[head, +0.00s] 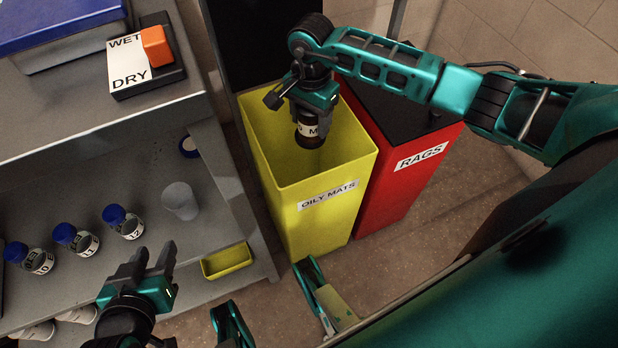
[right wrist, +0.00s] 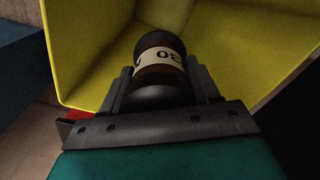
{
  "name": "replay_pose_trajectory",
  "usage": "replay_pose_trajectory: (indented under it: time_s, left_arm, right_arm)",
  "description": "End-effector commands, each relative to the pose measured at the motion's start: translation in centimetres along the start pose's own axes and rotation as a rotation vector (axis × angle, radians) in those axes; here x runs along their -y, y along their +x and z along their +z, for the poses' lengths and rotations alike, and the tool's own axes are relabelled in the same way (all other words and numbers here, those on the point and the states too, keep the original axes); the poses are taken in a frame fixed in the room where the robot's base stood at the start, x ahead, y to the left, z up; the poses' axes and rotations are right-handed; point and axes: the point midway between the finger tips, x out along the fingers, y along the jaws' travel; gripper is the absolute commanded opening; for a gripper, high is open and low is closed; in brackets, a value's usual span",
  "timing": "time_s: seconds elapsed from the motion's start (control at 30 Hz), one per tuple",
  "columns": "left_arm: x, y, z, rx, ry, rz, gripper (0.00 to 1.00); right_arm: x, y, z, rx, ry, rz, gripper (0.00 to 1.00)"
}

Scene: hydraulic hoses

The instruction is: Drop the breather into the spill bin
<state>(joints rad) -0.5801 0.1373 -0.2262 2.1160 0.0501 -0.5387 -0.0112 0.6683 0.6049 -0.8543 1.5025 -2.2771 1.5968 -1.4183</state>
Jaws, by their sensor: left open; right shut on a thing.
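A dark brown cylinder with black ends and a cream label, seemingly the breather (head: 309,132), is in my right gripper (head: 310,112). The gripper is shut on it and holds it over the open mouth of the tall yellow bin (head: 335,225), which is labelled "OILY MATS". No bin in view reads "spill". My left gripper (head: 152,266) is open and empty in front of the shelf.
A red bin (head: 410,175) labelled "RAGS" with a dark top stands right of the yellow one. The grey shelf (head: 70,200) at left holds several blue-capped bottles (head: 122,222), a pale cup (head: 181,200) and a small yellow tray (head: 227,261). A WET/DRY box (head: 140,60) sits on top.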

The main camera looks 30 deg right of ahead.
Motion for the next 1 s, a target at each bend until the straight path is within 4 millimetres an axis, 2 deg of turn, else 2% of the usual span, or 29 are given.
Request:
replay_pose_trajectory:
  time_s: [0.07,0.33,0.57,0.67,1.0]
  left_arm:
    - [0.0,0.0,-0.1,-0.001,0.0,0.0,0.43]
    - [0.0,0.0,-0.1,-0.003,0.003,0.0,0.43]
    - [0.1,0.0,0.1,-0.001,0.006,-0.001,0.43]
    - [0.1,-0.1,-0.1,-0.001,0.007,-0.002,0.43]
    - [0.6,-0.8,-0.9,-0.007,0.012,-0.014,0.43]
  right_arm:
    - [0.0,-0.1,0.0,0.0,0.0,-0.001,0.64]
    - [0.0,0.0,0.0,0.0,0.0,0.0,0.9]
    - [0.0,0.0,0.0,0.0,0.0,0.001,0.9]
    - [0.0,-0.7,0.0,-0.001,0.0,0.0,0.9]
    - [0.0,-6.2,-0.1,-0.002,-0.001,-0.002,0.9]
